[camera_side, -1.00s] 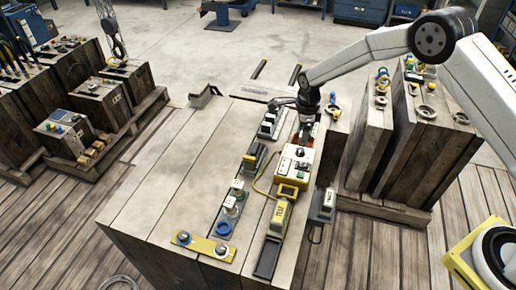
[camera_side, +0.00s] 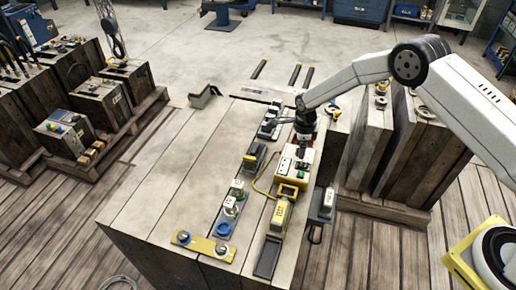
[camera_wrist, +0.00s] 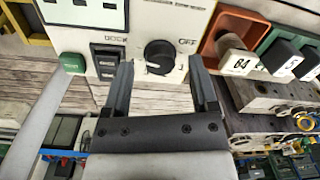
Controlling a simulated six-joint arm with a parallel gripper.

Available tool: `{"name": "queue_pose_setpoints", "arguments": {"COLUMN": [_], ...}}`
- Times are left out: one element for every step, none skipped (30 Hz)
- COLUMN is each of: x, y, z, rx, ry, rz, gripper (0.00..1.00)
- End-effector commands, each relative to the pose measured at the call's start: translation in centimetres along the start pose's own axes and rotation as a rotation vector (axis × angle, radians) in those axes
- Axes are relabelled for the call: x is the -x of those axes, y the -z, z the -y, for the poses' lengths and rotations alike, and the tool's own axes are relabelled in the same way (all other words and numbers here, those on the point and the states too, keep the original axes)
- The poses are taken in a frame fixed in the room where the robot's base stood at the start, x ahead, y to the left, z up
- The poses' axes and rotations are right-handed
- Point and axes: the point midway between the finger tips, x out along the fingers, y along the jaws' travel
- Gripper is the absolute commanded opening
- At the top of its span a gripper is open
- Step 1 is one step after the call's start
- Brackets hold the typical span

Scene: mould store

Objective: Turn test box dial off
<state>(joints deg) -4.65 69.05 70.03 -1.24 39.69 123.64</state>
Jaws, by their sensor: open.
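The test box (camera_side: 290,178) is white and yellow and sits on the wooden bench in the side view. Its white panel (camera_wrist: 188,18) fills the top of the wrist view. A round black dial (camera_wrist: 160,54) is on the panel, with an OFF label to its upper right and a DOCK label to its left. My gripper (camera_wrist: 161,64) is open, with one finger on each side of the dial and nothing gripped. Whether a finger touches the dial, I cannot tell. In the side view my gripper (camera_side: 302,152) points down over the box's far end and hides the dial.
A black rocker switch (camera_wrist: 107,60) and a green button (camera_wrist: 73,63) lie left of the dial. An orange-red holder (camera_wrist: 222,36) and numbered blocks (camera_wrist: 282,55) stand close on the right. A yellow TEST unit (camera_side: 281,215) is near the box. The bench's left part is clear.

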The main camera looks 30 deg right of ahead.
Motion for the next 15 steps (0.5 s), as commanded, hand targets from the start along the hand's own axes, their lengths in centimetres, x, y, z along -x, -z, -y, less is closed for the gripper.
{"name": "queue_pose_setpoints", "arguments": {"x": [-0.29, -0.41, -0.54, -0.60, -0.65, -0.68, -0.69, -0.69, -0.68, -0.67, -0.67, -0.67, -0.66, -0.66, -0.66], "y": [0.01, 0.01, 0.01, 0.02, 0.01, 0.01, 0.01, 0.01, 0.01, 0.01, 0.01, 0.01, 0.01, 0.01, 0.01], "z": [0.01, 0.00, 0.00, -0.01, -0.01, -0.01, 0.00, 0.00, 0.00, 0.00, 0.00, 0.00, 0.00, 0.00, 0.00], "rx": [0.000, 0.000, 0.000, 0.000, 0.000, 0.000, 0.000, 0.000, 0.000, 0.000, 0.000, 0.000, 0.000, 0.000, 0.000], "ry": [0.000, 0.000, 0.000, 0.000, 0.000, 0.000, 0.000, 0.000, 0.000, 0.000, 0.000, 0.000, 0.000, 0.000, 0.000], "rz": [0.000, 0.000, 0.000, 0.000, 0.000, 0.000, 0.000, 0.000, 0.000, 0.000, 0.000, 0.000, 0.000, 0.000, 0.000], "gripper": [0.76, 0.76, 0.76, 0.76, 0.76, 0.76, 0.76, 0.76, 0.76, 0.76, 0.76, 0.76, 0.69, 0.60, 0.47]}}
